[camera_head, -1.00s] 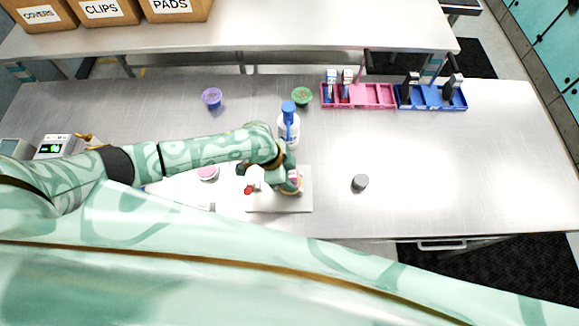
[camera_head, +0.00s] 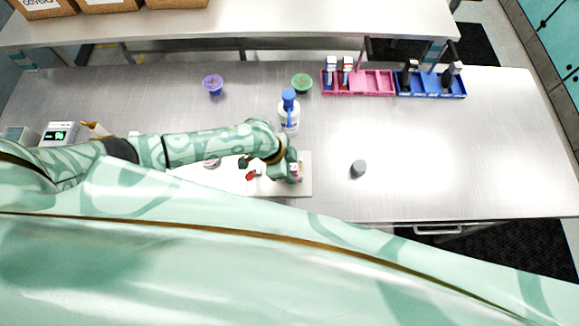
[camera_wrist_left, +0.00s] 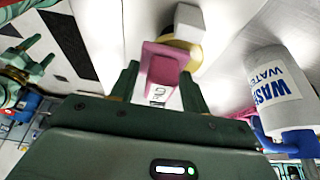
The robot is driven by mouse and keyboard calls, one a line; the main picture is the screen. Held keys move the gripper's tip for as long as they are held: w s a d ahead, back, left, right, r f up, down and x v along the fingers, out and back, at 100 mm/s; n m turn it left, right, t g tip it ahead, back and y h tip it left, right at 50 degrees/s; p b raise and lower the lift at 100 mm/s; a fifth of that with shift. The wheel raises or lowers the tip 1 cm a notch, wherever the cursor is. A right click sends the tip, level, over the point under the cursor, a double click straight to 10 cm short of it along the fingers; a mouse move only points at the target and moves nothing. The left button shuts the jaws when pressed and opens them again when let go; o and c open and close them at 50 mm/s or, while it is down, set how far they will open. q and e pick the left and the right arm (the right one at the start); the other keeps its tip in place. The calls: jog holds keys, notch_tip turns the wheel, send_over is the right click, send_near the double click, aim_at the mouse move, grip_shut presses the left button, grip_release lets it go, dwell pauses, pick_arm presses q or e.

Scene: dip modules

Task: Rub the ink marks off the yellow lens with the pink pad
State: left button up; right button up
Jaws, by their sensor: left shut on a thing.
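My left gripper (camera_head: 295,173) is over the right part of a pale board (camera_head: 304,188) on the bench. In the left wrist view its two fingers (camera_wrist_left: 161,88) are shut on the pink pad (camera_wrist_left: 163,63), which has a white label on its near end. The yellow lens (camera_wrist_left: 183,51) shows as a rounded yellow edge just beyond the pad, partly covered by it. The pad overlaps the lens in the picture; I cannot tell whether they touch. Any ink marks are hidden.
A wash-water bottle (camera_head: 289,115) stands close behind the gripper; its label shows in the left wrist view (camera_wrist_left: 275,90). A purple cup (camera_head: 213,85), a green cup (camera_head: 302,83), pink tray (camera_head: 372,86) and blue tray (camera_head: 433,88) stand farther back. A grey cylinder (camera_head: 358,168) sits right, with bare bench around it.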

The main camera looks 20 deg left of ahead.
pick_arm(q)
jog(key=shift+w+a+b, duration=0.2)
jog(key=shift+w+b, duration=0.1)
jog(key=shift+w, duration=0.55)
jog(key=shift+w+a+b, duration=0.25)
jog(key=shift+w+b, duration=0.25)
jog(key=shift+w, duration=0.35)
notch_tip(320, 180, up, 3)
jog(key=p, duration=0.3)
jog(key=shift+w+f, duration=0.1)
jog(key=shift+f, duration=0.05)
notch_tip(320, 180, up, 4)
jog(key=p, duration=0.4)
